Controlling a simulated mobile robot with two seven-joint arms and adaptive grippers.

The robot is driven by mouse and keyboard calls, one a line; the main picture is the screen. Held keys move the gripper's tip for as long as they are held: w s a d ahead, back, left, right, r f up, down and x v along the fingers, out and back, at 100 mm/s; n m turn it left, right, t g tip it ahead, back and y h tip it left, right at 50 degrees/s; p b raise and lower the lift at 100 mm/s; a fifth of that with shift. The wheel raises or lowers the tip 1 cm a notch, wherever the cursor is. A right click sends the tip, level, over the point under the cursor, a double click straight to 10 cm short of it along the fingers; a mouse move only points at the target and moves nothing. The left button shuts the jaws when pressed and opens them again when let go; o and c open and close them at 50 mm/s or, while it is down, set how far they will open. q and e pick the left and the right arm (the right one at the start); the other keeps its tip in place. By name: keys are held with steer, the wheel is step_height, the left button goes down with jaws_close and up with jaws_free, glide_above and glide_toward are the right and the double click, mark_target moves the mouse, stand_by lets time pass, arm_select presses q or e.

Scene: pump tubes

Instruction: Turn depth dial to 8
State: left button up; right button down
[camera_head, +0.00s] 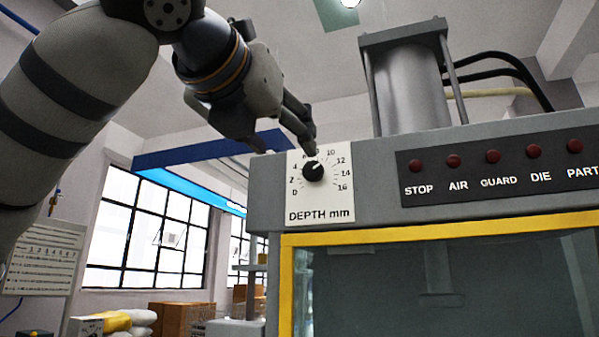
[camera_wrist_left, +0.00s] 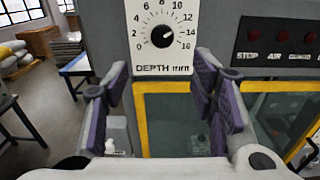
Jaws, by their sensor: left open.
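The depth dial is a black round knob (camera_head: 313,171) on a white scale plate marked 0 to 16, "DEPTH mm". The knob (camera_wrist_left: 163,36) also shows in the left wrist view, above the fingers. Its white pointer mark leans up and right, roughly toward 12; the exact reading is hard to tell. My left gripper (camera_head: 309,130) comes in from the upper left, near the top of the dial plate. One finger hides part of the upper scale. In the wrist view the left gripper (camera_wrist_left: 162,78) is open, with nothing between its purple-padded fingers. My right gripper is not in view.
A dark panel (camera_head: 500,165) with several red buttons is right of the dial. A yellow-framed window (camera_head: 430,232) lies below, and a grey cylinder (camera_head: 408,90) stands on top of the machine. A blue table (camera_wrist_left: 75,66) and boxes are at the left.

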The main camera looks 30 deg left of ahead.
mark_target(312, 169)
arm_select(q)
steer(key=x, duration=1.1)
steer(key=shift+w+d+r, duration=0.15)
steer(key=shift+w+r, duration=0.1)
steer(key=shift+w, duration=0.15)
steer(key=c, duration=1.2)
